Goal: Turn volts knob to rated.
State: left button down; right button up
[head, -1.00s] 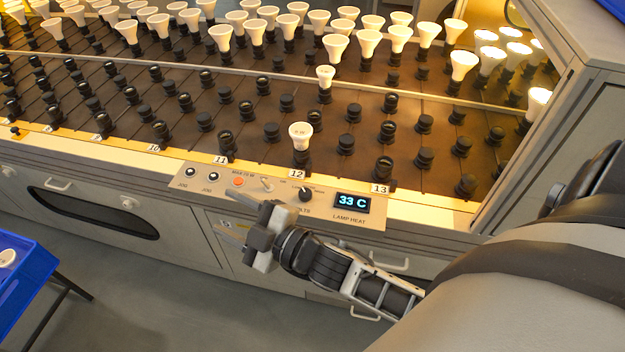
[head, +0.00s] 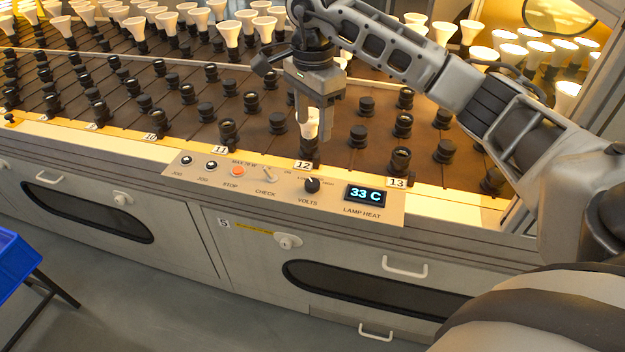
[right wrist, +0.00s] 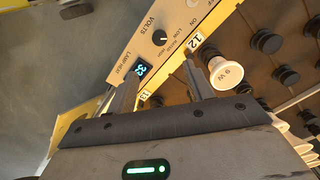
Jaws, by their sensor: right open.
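The black volts knob (head: 312,185) sits on the control panel, left of the lamp heat display (head: 365,194), which reads 33 C. The knob also shows in the right wrist view (right wrist: 160,40), with small low and rated markings beside it; its exact setting is too small to tell. My right gripper (head: 314,132) is open above and behind the panel, apart from the knob. In the right wrist view its fingers (right wrist: 160,82) are spread with nothing held. A white 9 W bulb (right wrist: 226,73) stands just outside one finger. My left gripper is out of view.
The panel (head: 232,190) also carries jog buttons, an orange stop button (head: 238,171) and a check switch (head: 270,174). Black sockets and white bulbs fill the rack behind. A blue bin (head: 15,262) is at lower left. Space in front of the panel is clear.

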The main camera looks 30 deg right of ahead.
aim_at(312, 182)
notch_tip(312, 182, down, 15)
jog(key=shift+r, duration=0.2)
jog(key=shift+a, duration=0.1)
jog(key=c, duration=1)
